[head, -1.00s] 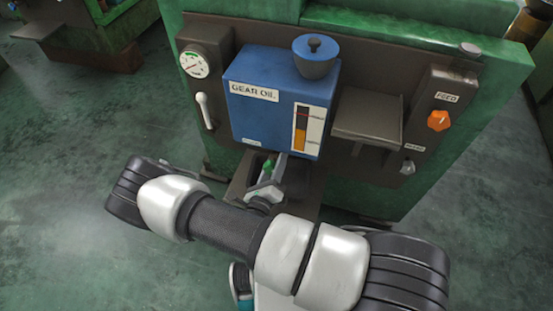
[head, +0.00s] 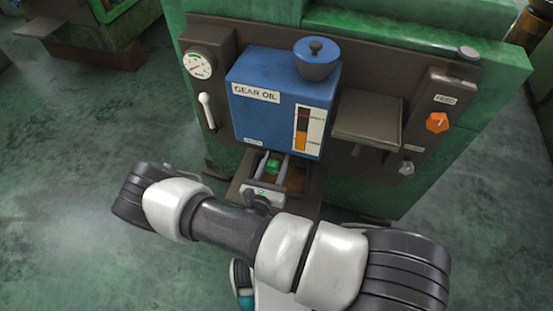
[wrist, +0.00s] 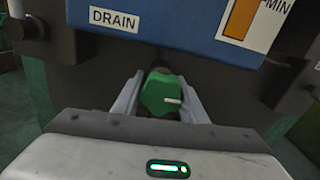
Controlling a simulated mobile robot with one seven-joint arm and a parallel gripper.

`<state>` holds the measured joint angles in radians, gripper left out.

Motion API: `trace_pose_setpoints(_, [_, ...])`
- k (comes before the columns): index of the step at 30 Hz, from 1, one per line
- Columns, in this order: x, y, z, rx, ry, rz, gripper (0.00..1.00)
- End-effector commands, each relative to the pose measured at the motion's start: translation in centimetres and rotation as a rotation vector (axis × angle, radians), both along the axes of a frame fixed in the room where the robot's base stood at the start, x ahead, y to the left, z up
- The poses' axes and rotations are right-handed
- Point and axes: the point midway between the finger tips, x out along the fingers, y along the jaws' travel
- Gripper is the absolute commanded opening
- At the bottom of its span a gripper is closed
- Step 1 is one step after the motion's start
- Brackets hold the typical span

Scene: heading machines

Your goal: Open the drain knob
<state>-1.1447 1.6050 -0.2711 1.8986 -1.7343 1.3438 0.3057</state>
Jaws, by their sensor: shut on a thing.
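The drain knob (wrist: 160,93) is green with a white pointer mark that points to the right in the wrist view. It sits below the blue gear oil tank (head: 275,115), under the DRAIN label (wrist: 114,18). In the head view the knob (head: 272,166) shows between my fingers. My gripper (wrist: 161,97) is shut on the knob, with one finger on its left and one on its right. The knob's stem behind it is mostly hidden.
A brown tray (head: 293,180) lies under the tank and knob. A gauge (head: 199,65) and a white lever (head: 207,111) are on the left. A brown shelf (head: 367,116), an orange feed knob (head: 437,122) and a grey knob (head: 406,168) are on the right.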

Motion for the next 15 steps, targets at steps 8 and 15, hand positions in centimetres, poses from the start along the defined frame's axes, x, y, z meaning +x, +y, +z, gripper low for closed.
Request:
trace_pose_setpoints(8, [-0.05,0.07,-0.05,0.048,-0.015,0.001,0.17])
trace_pose_setpoints(15, [-0.04,0.08,-0.07,0.051,-0.016,0.001,0.17])
